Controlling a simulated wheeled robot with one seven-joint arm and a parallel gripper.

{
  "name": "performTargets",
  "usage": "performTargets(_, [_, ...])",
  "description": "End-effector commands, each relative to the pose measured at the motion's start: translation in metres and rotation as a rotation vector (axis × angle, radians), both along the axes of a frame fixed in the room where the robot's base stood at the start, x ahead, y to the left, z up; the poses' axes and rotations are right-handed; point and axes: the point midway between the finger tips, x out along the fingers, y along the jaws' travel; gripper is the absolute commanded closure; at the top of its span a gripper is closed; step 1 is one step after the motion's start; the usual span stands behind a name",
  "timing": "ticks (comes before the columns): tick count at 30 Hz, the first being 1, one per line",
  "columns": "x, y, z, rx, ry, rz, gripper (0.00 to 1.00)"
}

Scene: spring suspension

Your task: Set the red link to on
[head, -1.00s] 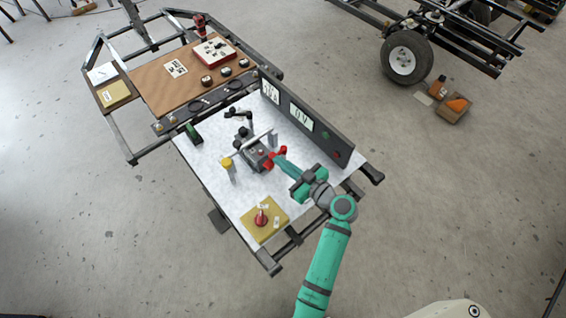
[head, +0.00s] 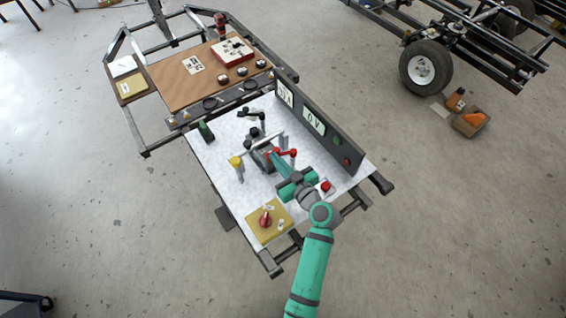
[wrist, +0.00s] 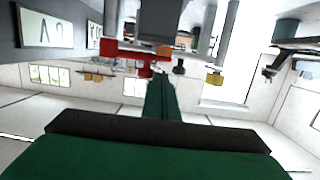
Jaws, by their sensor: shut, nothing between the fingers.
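The red link (head: 284,153) is a short red bar with knobbed ends on a small grey device (head: 262,158) in the middle of the white worktop. It also shows in the wrist view (wrist: 128,56), upper left of my fingers. My gripper (head: 272,155) is shut and empty; its narrow teal fingertips reach to the link from the front right. The fingers show in the wrist view (wrist: 160,78), with their tips right by the link. I cannot tell whether they touch it. The fingers partly cover the link's near side and the device.
A yellow-topped post (head: 236,161) stands left of the device, a black lever (head: 252,115) behind it. A red knob on a yellow board (head: 249,226) is at the front, a red button (head: 326,186) right of my gripper. A dark panel (head: 345,150) with displays borders the right.

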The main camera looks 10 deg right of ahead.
Motion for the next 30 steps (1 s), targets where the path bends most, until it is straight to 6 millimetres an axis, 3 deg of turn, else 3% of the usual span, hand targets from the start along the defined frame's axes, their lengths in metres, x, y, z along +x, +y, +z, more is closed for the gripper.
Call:
performTargets(12, [0.014,0.008,-0.001,-0.001,0.001,-0.002,1.00])
performTargets(30, [0.016,0.009,0.000,-0.001,0.001,-0.002,1.00])
